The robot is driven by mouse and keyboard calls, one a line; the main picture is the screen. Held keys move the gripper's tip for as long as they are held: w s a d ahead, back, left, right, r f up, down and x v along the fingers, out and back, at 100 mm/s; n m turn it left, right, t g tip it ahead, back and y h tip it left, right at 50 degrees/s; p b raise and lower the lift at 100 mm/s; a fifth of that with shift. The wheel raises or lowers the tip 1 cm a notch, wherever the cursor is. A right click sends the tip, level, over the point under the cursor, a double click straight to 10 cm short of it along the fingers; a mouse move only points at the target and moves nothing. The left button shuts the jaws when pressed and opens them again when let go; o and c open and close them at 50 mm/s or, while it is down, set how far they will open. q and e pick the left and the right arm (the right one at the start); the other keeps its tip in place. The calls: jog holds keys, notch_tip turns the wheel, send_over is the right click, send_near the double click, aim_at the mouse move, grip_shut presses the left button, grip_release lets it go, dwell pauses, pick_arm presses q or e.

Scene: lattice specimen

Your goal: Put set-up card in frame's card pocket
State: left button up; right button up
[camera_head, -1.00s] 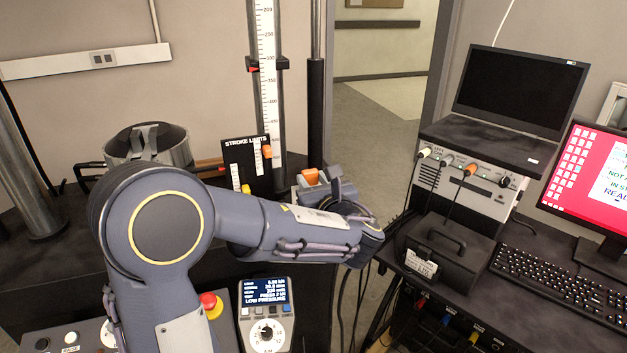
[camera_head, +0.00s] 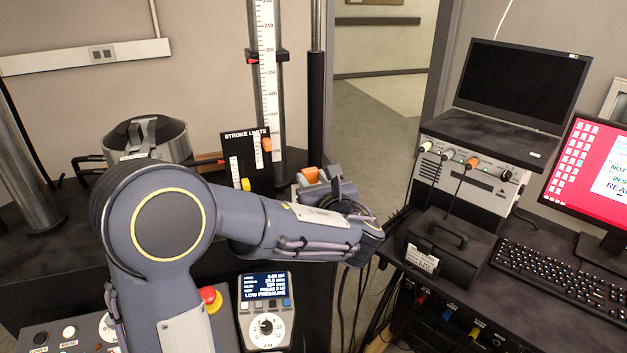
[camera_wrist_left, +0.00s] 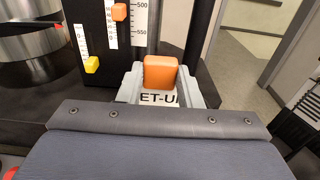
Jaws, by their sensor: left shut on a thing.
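The set-up card (camera_wrist_left: 160,99) is white with black lettering, partly readable as "ET-U", and an orange block (camera_wrist_left: 160,73) sits at its top. My left gripper (camera_wrist_left: 163,83) is shut on it, a grey finger on each side. In the head view the orange block (camera_head: 310,175) shows at the end of my left arm, by the left gripper (camera_head: 313,184), right of the stroke limits panel (camera_head: 243,172). The card's lower part is hidden in the wrist view. The test frame's column (camera_head: 317,100) stands behind. I cannot make out the card pocket. My right gripper is out of view.
A control panel (camera_head: 265,310) with dial and red button (camera_head: 208,297) lies below my arm. A metal cylinder (camera_head: 148,140) stands at left. A black box (camera_head: 450,245), a laptop (camera_head: 520,88) on a grey unit and a keyboard (camera_head: 565,278) occupy the right desk.

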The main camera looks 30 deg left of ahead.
pick_arm(q)
jog(key=shift+f, duration=0.2)
dwell(0.4)
jog(key=shift+f+b, duration=0.85)
jog(key=shift+f, duration=0.35)
jog(key=shift+f+b, duration=0.9)
jog(key=shift+b, duration=0.05)
jog(key=shift+f+b, duration=0.3)
notch_tip(320, 180, down, 2)
jog(key=shift+b, duration=0.75)
jog(key=o, duration=1.5)
